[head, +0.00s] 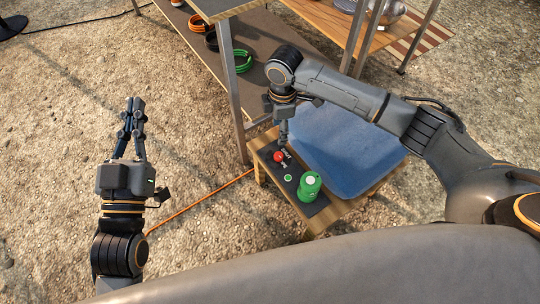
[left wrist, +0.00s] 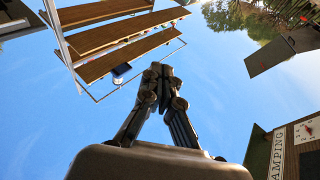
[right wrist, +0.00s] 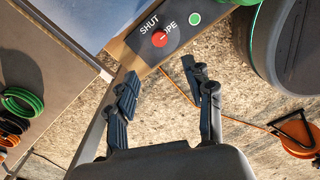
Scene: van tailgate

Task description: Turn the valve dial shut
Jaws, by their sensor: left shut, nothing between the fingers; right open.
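The valve dial is a small red knob (head: 278,157) on a dark panel (head: 312,207) along the edge of a low wooden stand. In the right wrist view the red dial (right wrist: 158,40) sits between the words SHUT and OPE, the latter cut short; a small pale mark on it seems to face the OPE side. My right gripper (head: 283,137) is over the panel, just behind the dial in the head view. In the right wrist view its open fingers (right wrist: 158,72) are empty, with the dial beyond the tips. My left gripper (head: 136,104) is shut and empty, away to the left; its closed fingers (left wrist: 160,72) point skyward.
A green button (head: 287,178) and a green canister (head: 309,186) stand close to the dial. A table leg (head: 231,90) rises behind. An orange cord (head: 200,200) crosses the gravel; the ground at left is mostly clear.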

